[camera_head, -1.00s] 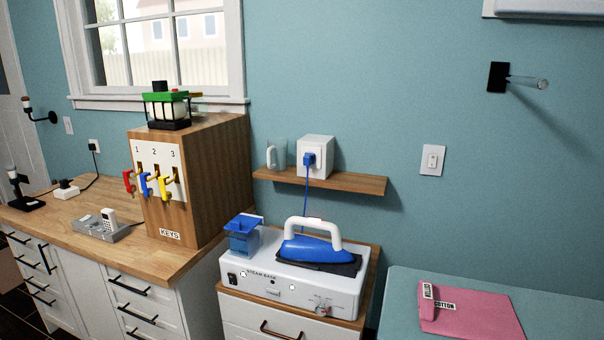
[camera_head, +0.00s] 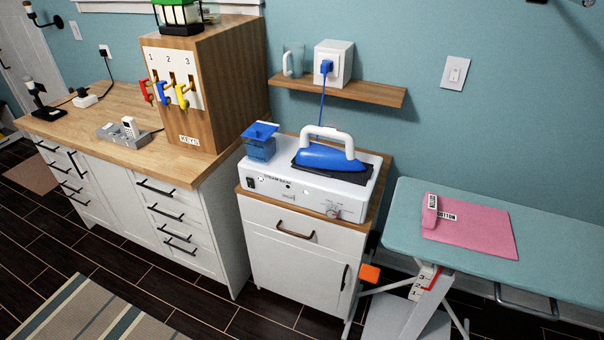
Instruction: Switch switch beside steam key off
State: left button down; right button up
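The white steam base (camera_head: 285,187) stands on the small white cabinet, with a blue iron (camera_head: 328,157) resting on its top and a blue water tank (camera_head: 261,146) at its left end. A small black switch (camera_head: 250,183) is at the left of its front face. A small round item (camera_head: 262,180) is just right of that switch; I cannot tell whether it is the steam key. A small round light or button (camera_head: 305,191) looks pale green, and a dial (camera_head: 333,211) is at the right. The black switch's position is too small to read. Neither gripper is in view.
A wall switch (camera_head: 455,73) is right of the wooden shelf (camera_head: 380,93), which holds a white outlet box (camera_head: 343,50) with a blue plug. A wooden key box (camera_head: 230,95) stands on the left counter. An ironing board (camera_head: 400,225) is at the right. The dark floor (camera_head: 200,285) in front is partly clear.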

aim_at(250, 183)
jog(key=i+j, duration=0.15)
jog(key=i, duration=0.3)
jog(key=i+j, duration=0.15)
jog(key=i, duration=0.35)
